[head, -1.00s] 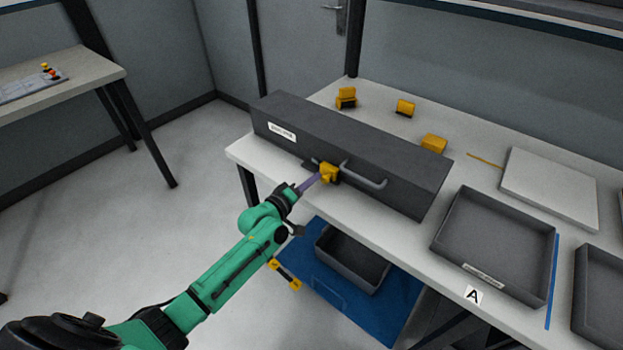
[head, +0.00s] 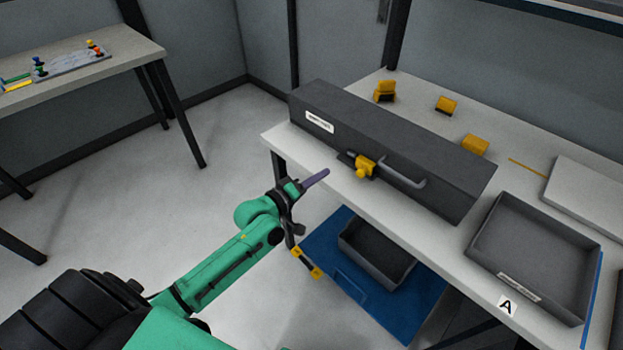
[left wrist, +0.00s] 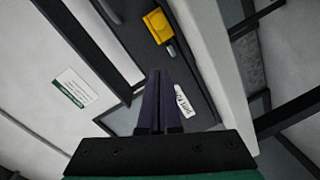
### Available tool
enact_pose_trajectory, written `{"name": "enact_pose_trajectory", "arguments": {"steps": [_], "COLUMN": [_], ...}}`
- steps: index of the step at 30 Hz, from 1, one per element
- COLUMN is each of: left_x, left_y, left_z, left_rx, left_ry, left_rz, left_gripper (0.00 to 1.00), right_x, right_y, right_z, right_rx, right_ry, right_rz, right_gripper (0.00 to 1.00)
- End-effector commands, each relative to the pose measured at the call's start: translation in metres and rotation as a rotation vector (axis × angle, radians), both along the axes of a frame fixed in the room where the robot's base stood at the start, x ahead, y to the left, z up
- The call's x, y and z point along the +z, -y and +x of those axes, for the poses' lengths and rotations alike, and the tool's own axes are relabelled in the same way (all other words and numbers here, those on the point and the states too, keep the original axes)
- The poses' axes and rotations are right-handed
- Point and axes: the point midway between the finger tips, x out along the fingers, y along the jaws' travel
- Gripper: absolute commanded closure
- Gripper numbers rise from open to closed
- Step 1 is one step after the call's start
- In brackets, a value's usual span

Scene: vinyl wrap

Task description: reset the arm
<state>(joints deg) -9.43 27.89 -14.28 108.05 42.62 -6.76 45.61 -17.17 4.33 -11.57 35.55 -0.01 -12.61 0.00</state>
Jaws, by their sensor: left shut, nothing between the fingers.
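My left arm is green and reaches in from the lower left in the head view. Its gripper (head: 316,178) has purple fingers and points toward the table's front edge, apart from the dark box. In the left wrist view the two purple fingers (left wrist: 158,88) lie together with nothing between them. The long dark grey box (head: 400,150) lies on the white table with a grey handle on its front. A yellow clamp-like piece (head: 362,167) sits on the box front beside the handle; it also shows in the left wrist view (left wrist: 158,25). My right gripper is out of view.
The white table (head: 315,163) also bears several yellow pieces behind the box and a grey tray (head: 540,255) at right. Below stand a blue platform (head: 345,280) and a dark bin (head: 376,253). A side table (head: 110,66) is at upper left. The floor between is clear.

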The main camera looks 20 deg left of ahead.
Motion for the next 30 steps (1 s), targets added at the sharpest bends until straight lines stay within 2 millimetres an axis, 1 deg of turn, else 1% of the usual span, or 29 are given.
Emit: {"name": "enact_pose_trajectory", "arguments": {"steps": [1, 4, 6, 11, 13, 14, 17, 18, 20, 21, 22, 23, 24, 26, 27, 29, 30], "left_x": [-0.001, 0.001, 0.003, 0.002, -0.009, -0.019, -0.08, -0.113, -0.165, -0.198, -0.223, -0.246, -0.276, -0.318, -0.343, -0.377, -0.397], "left_y": [-0.004, -0.009, -0.01, -0.011, -0.016, -0.02, -0.043, -0.054, -0.07, -0.078, -0.084, -0.088, -0.093, -0.097, -0.098, -0.096, -0.094], "left_z": [-0.009, -0.019, -0.022, -0.022, -0.023, -0.023, -0.032, -0.041, -0.061, -0.078, -0.092, -0.108, -0.132, -0.171, -0.2, -0.247, -0.279], "left_rx": [0.0, 0.001, 0.001, 0.002, 0.013, 0.022, 0.06, 0.071, 0.074, 0.064, 0.05, 0.032, -0.001, -0.066, -0.119, -0.216, -0.291], "left_ry": [-0.002, 0.0, 0.001, 0.0, -0.014, -0.027, -0.109, -0.158, -0.241, -0.299, -0.342, -0.387, -0.448, -0.537, -0.595, -0.679, -0.731], "left_rz": [0.002, 0.002, 0.002, 0.003, 0.028, 0.051, 0.19, 0.267, 0.393, 0.475, 0.536, 0.596, 0.671, 0.778, 0.845, 0.937, 0.993], "left_gripper": [1.0, 1.0, 1.0, 1.0, 1.0, 1.0, 1.0, 1.0, 1.0, 1.0, 1.0, 1.0, 1.0, 1.0, 1.0, 1.0, 1.0], "right_x": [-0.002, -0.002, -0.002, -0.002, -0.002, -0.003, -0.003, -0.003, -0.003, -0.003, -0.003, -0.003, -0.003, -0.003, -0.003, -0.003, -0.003], "right_y": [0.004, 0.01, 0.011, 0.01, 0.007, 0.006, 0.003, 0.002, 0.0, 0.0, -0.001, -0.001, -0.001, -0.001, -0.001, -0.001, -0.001], "right_z": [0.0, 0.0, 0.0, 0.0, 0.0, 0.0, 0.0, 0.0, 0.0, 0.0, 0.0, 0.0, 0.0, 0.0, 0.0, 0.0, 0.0], "right_rx": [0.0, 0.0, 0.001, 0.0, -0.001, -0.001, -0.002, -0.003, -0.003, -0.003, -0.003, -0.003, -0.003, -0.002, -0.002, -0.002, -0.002], "right_ry": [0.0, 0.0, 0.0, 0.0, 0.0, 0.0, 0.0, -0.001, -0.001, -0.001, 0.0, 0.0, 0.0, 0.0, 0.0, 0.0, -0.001], "right_rz": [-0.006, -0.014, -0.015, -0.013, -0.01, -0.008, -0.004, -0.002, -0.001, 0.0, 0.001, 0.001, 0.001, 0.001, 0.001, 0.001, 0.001], "right_gripper": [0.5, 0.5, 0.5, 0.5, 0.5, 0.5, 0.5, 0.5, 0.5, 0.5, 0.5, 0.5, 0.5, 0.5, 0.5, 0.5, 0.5]}}
